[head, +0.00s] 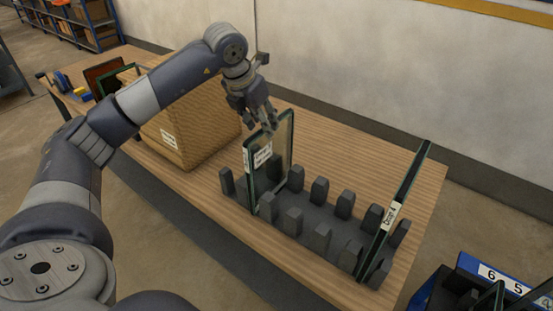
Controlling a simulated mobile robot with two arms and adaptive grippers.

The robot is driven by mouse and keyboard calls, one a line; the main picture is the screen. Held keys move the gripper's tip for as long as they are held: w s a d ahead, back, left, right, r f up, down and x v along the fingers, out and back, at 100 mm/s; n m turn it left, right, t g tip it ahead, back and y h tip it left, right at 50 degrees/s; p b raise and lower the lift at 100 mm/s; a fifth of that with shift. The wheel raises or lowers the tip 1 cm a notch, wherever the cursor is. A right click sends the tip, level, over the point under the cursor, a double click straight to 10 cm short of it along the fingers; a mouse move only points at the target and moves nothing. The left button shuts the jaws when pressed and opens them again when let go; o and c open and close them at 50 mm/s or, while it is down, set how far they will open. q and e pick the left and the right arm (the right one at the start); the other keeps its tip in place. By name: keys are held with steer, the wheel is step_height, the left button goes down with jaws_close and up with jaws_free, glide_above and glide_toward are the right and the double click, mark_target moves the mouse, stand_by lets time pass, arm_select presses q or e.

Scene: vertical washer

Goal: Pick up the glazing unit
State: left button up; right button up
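A glazing unit (284,148) with dark edges and a white label stands upright in the left end of a dark slotted rack (318,216) on the wooden table. A second upright glass pane (405,195), also labelled, stands at the rack's right end, seen nearly edge-on. My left gripper (257,124) points down at the top edge of the left glazing unit. Its fingers look spread apart; whether they touch the glass I cannot tell. My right gripper is not in view.
A woven brown box (192,130) with a label stands on the table (330,140) left of the rack, below my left arm. More framed panes (107,76) stand at the table's far left. A blue numbered rack (490,275) is at bottom right. A wall runs behind the table.

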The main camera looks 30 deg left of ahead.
mark_target(271, 141)
arm_select(q)
steer(key=x, duration=0.2)
steer(key=p+x, duration=0.1)
steer(key=x, duration=0.1)
steer(key=shift+s, duration=0.3)
steer(key=p+x, duration=0.1)
steer(key=x, duration=0.2)
steer(key=p+x, duration=0.1)
steer(key=x, duration=0.1)
steer(key=shift+w+p, duration=0.25)
steer(key=shift+p, duration=0.1)
steer(key=shift+w+f, duration=0.1)
steer(key=shift+f, duration=0.1)
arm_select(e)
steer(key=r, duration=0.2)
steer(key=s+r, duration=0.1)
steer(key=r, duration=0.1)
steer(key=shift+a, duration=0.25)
arm_select(q)
steer(key=shift+f, duration=0.1)
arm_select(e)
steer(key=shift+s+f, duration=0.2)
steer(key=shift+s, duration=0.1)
arm_select(q)
steer(key=shift+f+b, duration=0.15)
steer(key=shift+b, duration=0.25)
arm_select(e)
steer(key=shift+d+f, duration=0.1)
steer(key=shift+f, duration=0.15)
